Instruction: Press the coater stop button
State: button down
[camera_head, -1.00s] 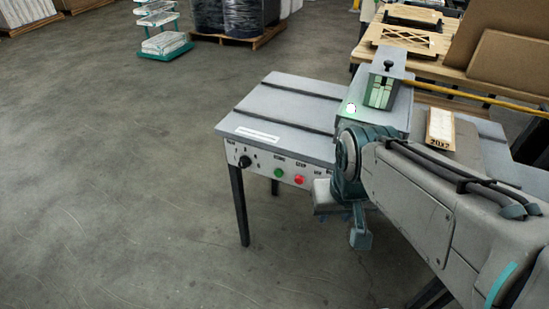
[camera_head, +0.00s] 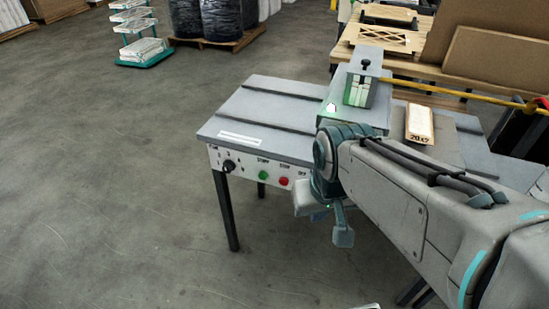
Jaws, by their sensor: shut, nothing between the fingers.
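The coater is a grey table-like machine (camera_head: 262,110) with a white front panel. On the panel sit a black knob (camera_head: 229,166), a green button (camera_head: 262,175) and, to its right, a red button (camera_head: 283,181). The label above the red button is too small to read surely. My gripper (camera_head: 314,212) is shut and empty, just right of the red button and slightly lower. It looks apart from the button, but its distance from the panel is hard to tell. My arm hides the right part of the panel.
A boxed filter marked 20x2 (camera_head: 419,122) lies on the machine's right side. A feed head (camera_head: 359,88) stands on top. A wooden bench with brown boards (camera_head: 490,62) is behind. The floor at left (camera_head: 110,180) is clear.

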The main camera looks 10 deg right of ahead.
aim_at(283, 181)
jog(key=u, duration=2.6)
jog(key=k, duration=0.8)
jog(key=z, duration=1.8)
